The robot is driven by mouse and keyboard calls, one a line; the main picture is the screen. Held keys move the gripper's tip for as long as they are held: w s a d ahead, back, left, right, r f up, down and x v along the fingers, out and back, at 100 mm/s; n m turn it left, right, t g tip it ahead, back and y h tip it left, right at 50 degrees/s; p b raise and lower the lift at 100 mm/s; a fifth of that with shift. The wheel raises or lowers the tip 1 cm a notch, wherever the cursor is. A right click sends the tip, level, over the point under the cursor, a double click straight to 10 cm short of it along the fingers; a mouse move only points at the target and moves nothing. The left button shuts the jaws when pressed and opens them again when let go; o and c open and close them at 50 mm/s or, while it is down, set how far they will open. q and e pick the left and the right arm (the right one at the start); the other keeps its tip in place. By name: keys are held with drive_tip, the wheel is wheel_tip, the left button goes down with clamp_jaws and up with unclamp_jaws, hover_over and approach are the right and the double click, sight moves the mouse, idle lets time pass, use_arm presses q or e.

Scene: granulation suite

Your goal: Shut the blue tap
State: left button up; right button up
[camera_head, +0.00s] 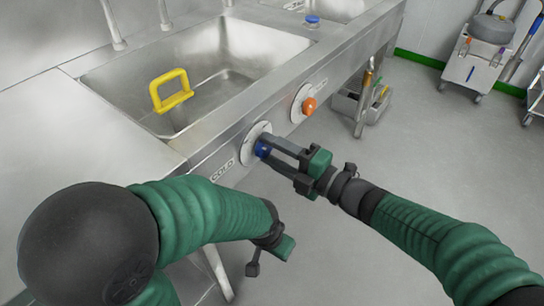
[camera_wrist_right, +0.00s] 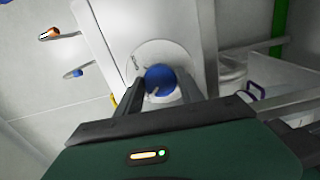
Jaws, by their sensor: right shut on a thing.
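The blue tap (camera_head: 262,149) is a round knob on a pale disc on the sink's front panel, beside the label COLD (camera_head: 222,170). My right gripper (camera_head: 268,147) reaches it from the right and is shut on it. In the right wrist view the blue knob (camera_wrist_right: 160,80) sits between the two dark fingers (camera_wrist_right: 163,92). My left gripper (camera_head: 270,252) hangs low in front of the sink, apart from the tap; its fingers are too small and turned to read.
An orange tap (camera_head: 309,106) is on the same panel to the right. A yellow handle-shaped thing (camera_head: 171,90) stands in the steel sink (camera_head: 240,45). A grey bin with tools (camera_head: 345,105) is on the floor below. A white trolley (camera_head: 474,66) stands at the back right. Open floor lies at right.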

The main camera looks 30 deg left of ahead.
drive_tip(key=shift+f+n, duration=0.3)
drive_tip(key=shift+f, duration=0.1)
drive_tip(key=o, duration=1.2)
drive_tip(key=shift+s+d, duration=0.1)
drive_tip(key=shift+o, duration=1)
drive_tip(key=shift+r, duration=0.2)
drive_tip(key=shift+r, duration=0.1)
